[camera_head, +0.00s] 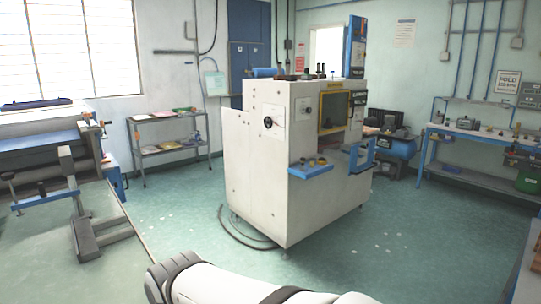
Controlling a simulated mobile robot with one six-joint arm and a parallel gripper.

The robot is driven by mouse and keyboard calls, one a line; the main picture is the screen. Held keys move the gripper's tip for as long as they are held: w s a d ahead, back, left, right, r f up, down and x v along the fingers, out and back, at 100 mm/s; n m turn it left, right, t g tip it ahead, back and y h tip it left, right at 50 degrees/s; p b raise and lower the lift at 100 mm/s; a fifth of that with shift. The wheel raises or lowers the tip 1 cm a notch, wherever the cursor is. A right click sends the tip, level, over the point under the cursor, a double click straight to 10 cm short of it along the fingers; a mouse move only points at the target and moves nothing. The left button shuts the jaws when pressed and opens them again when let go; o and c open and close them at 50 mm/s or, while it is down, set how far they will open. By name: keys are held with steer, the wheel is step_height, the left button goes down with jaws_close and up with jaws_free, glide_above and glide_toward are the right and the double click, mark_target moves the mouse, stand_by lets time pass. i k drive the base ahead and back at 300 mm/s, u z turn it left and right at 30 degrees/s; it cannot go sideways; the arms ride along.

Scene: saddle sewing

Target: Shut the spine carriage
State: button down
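A large white machine (275,165) stands on the floor in the middle of the room. A yellow-framed dark window (334,111) is on its front. A blue ledge with small dark knobs (311,170) juts from its front, and a blue bracket (361,157) is at its right side. I cannot tell which part is the spine carriage or whether it is open or shut. White and grey links of my arm cross the bottom of the view, well in front of the machine. My gripper is not in view.
A blue-and-white machine with a grey stand (85,228) is at the left. A shelf rack (170,143) stands by the back wall. A workbench (478,135) is at the right. A dark cable (245,235) lies beside the white machine. The green floor in front is mostly clear.

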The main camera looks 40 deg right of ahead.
mark_target(327, 150)
steer(key=z, duration=2.05)
steer(key=i, duration=3.9)
steer(key=u, duration=0.2)
